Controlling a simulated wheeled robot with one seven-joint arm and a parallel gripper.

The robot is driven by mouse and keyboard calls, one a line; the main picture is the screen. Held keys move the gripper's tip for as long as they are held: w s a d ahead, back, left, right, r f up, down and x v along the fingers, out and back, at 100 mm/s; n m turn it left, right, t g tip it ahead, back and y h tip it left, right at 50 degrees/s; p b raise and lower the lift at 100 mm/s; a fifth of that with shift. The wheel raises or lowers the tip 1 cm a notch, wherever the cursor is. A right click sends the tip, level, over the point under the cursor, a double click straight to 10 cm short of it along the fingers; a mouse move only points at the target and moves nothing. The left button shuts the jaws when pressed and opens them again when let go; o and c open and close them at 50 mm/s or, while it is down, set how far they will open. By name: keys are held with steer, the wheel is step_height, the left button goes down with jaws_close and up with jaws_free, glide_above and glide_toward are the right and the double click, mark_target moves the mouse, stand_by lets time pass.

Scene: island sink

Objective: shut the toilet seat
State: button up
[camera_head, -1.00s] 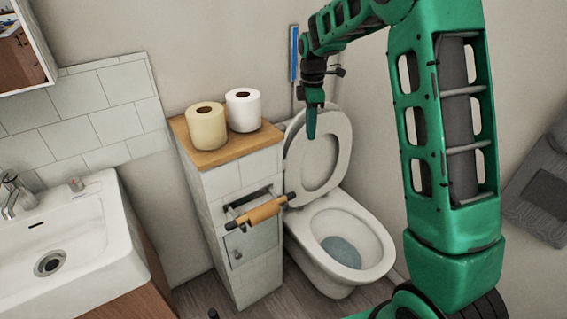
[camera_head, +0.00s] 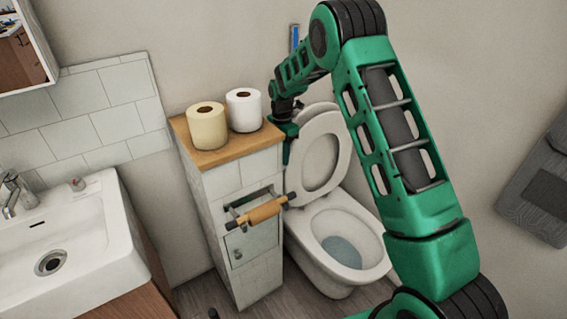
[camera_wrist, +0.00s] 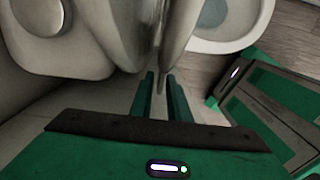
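The white toilet (camera_head: 362,222) stands right of the tiled cabinet, with its bowl uncovered. Its oval seat (camera_head: 343,150) is raised, leaning back near the wall, and a pale lid edge shows behind its top. My gripper (camera_head: 286,152) is at the left edge of the raised seat, between it and the cabinet. In the wrist view my gripper (camera_wrist: 163,82) has its two green fingers apart, with a narrow gap. A glossy pale edge reaches down to this gap; I cannot tell whether the fingers touch it. Part of the bowl (camera_wrist: 222,43) shows at the top right.
The cabinet (camera_head: 237,180) has a wooden top with two paper rolls (camera_head: 207,127), (camera_head: 243,109) close to my wrist. A roll holder (camera_head: 262,211) sticks out of its front. A sink (camera_head: 70,240) is at the left. A grey object (camera_head: 540,190) is at the right.

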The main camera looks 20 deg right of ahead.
steer(key=shift+f, duration=1.4)
jaws_close()
